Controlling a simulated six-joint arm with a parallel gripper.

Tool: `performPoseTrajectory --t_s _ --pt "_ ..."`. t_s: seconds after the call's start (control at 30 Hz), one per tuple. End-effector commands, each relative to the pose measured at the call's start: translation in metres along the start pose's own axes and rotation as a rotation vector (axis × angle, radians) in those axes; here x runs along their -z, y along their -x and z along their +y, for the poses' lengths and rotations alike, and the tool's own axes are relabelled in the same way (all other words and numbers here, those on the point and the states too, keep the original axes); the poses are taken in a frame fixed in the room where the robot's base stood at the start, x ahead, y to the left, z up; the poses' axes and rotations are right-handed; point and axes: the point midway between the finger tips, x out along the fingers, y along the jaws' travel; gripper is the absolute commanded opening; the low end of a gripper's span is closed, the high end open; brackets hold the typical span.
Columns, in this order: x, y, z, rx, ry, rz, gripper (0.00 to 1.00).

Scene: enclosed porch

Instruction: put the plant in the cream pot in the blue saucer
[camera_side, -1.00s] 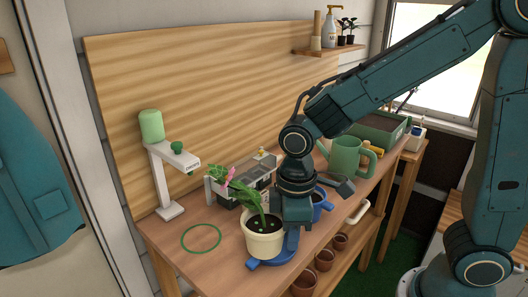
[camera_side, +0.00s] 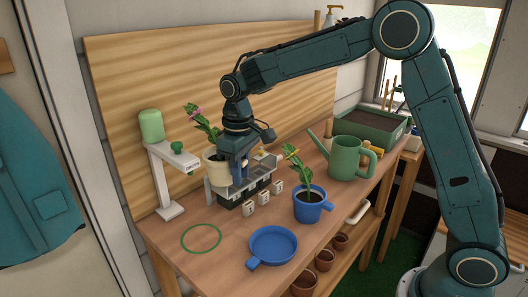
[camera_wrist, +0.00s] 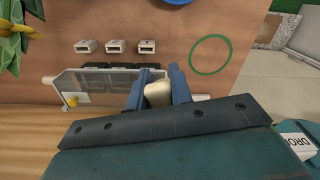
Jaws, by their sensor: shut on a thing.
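The plant in the cream pot (camera_side: 217,172), with green leaves and pink flowers, is held upright in front of the backboard. My gripper (camera_side: 238,168) is shut on the pot's right side; in the wrist view a bit of cream pot (camera_wrist: 157,93) shows between the fingers. The blue saucer (camera_side: 273,245), a shallow dish with a handle, sits empty on the bench's front part, apart from the pot. Its edge also shows at the top of the wrist view (camera_wrist: 176,2). The pot's underside is partly hidden by the rack, so its height is hard to tell.
A second plant stands in a blue pot (camera_side: 309,205) right of the saucer. A rack (camera_side: 258,178) with small label blocks (camera_side: 263,198) lies below my gripper. A green ring (camera_side: 201,238) marks bare bench.

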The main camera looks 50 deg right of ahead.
Motion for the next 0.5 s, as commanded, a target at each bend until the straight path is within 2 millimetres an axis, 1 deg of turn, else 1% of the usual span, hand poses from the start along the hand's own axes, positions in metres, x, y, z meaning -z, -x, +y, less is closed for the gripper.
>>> performPoseTrajectory --t_s 0.1,0.3,0.5 --pt "0.015 0.002 0.017 0.0 -0.052 0.002 0.0" --pt "0.038 0.005 0.046 0.0 -0.145 0.002 0.0" --pt "0.053 0.007 0.07 0.0 -0.219 0.002 0.0"
